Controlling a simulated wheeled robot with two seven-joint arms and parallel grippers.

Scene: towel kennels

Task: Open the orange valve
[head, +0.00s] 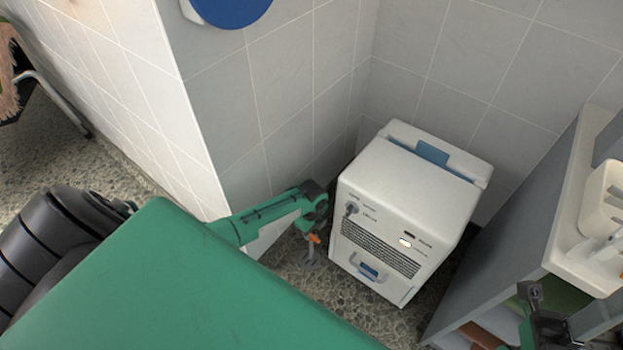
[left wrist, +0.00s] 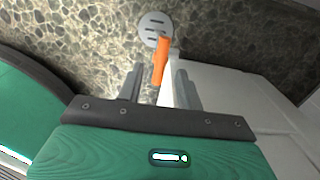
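The orange valve (head: 315,238) is a small orange lever low beside the white machine, on a grey stem near the floor. In the left wrist view the orange lever (left wrist: 160,62) shows between the two finger tips. My left gripper (head: 317,212) reaches down at the valve from the left. In the left wrist view its grey fingers (left wrist: 160,78) are apart, one on each side of the lever, with a gap on both sides. Part of the valve is hidden by the gripper in the head view. My right gripper (head: 536,300) is partly visible at the lower right, its fingers unclear.
The white machine (head: 405,205) stands just right of the valve, close to the tiled wall (head: 300,100). A round slotted grey drain (left wrist: 153,27) lies in the pebbled floor. A grey shelf unit with a white top (head: 565,258) stands at the right.

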